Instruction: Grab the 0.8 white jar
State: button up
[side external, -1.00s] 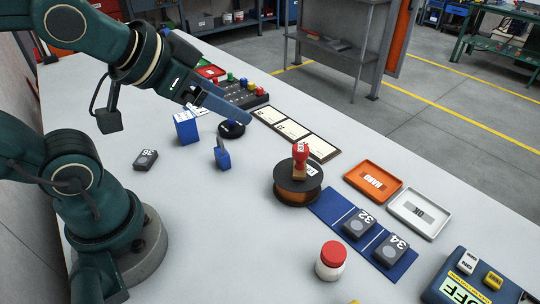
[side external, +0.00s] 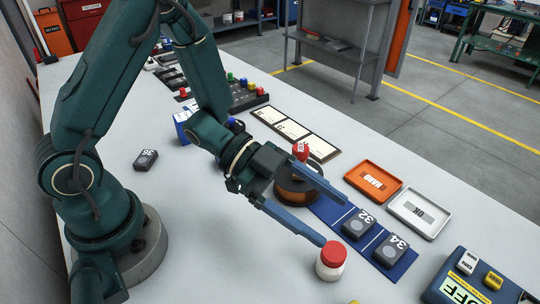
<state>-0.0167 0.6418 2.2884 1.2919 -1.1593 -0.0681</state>
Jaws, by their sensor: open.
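A white jar (side external: 329,270) with a red lid stands upright on the table at the lower middle. No 0.8 label can be read on it. My gripper (side external: 335,222) is open, with its two long blue fingers spread apart and pointing to the lower right. The tip of the nearer finger is at the jar's lid in the picture; I cannot tell whether it touches. The farther finger reaches past the spool toward the blue mat. Nothing is between the fingers.
A dark spool (side external: 294,188) with a red-topped stamp (side external: 301,150) is partly hidden behind the gripper. A blue mat (side external: 404,265) holds blocks 32 and 34. Orange (side external: 399,188) and white (side external: 436,225) trays lie right. Block 36 (side external: 146,160) is left. A blue device (side external: 440,285) sits lower right.

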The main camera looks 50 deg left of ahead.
aim_at(334, 251)
jog(key=shift+n+g, duration=0.4)
jog(key=shift+g, duration=0.1)
jog(key=f, duration=0.1)
jog(key=s+f, duration=0.1)
jog(key=f, duration=0.1)
jog(key=shift+s+d+f, duration=0.1)
jog(key=shift+s+f, duration=0.2)
jog(key=shift+s, duration=0.1)
jog(key=shift+x, duration=2.55)
jog(key=shift+f, duration=0.1)
jog(key=shift+c, duration=0.3)
grip_shut()
